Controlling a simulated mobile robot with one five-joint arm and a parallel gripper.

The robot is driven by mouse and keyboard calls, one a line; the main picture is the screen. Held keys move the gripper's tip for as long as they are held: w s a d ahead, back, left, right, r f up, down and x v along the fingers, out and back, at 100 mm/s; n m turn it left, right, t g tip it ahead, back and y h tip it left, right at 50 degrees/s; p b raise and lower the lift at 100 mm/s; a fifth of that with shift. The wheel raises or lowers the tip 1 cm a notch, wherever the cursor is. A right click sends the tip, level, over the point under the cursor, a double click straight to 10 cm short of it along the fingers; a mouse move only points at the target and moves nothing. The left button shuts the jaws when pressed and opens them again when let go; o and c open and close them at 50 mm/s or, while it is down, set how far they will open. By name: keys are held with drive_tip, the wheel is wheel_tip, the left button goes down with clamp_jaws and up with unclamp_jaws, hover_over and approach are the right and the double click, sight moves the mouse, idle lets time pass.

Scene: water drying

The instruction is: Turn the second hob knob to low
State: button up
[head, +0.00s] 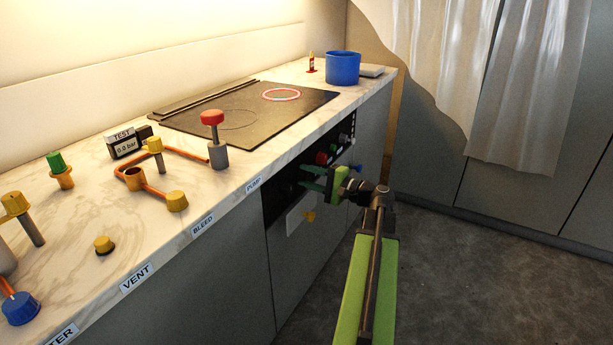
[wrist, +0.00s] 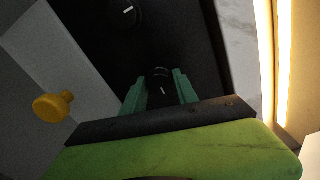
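My gripper (head: 312,178) is at the black front panel of the hob (head: 272,205), below the worktop edge. In the wrist view my gripper (wrist: 160,88) has its two green fingers apart, one on each side of a black knob (wrist: 161,80). The knob carries a short, nearly upright white mark. I cannot tell whether the fingers touch it. A second black knob (wrist: 127,13) with a slanted white mark is farther up in that view. In the head view my gripper hides part of the panel, so I cannot tell the knob's place in the row.
The worktop above holds a red-topped valve (head: 213,135), orange pipework (head: 135,178) and a blue pot (head: 343,68) by the black hob top (head: 240,105). The floor (head: 480,270) on the right is clear.

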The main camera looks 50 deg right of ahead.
drive_tip(key=shift+o, duration=1.4)
drive_tip(key=shift+s, duration=0.1)
drive_tip(key=v, duration=1.7)
drive_tip(key=shift+s, duration=0.2)
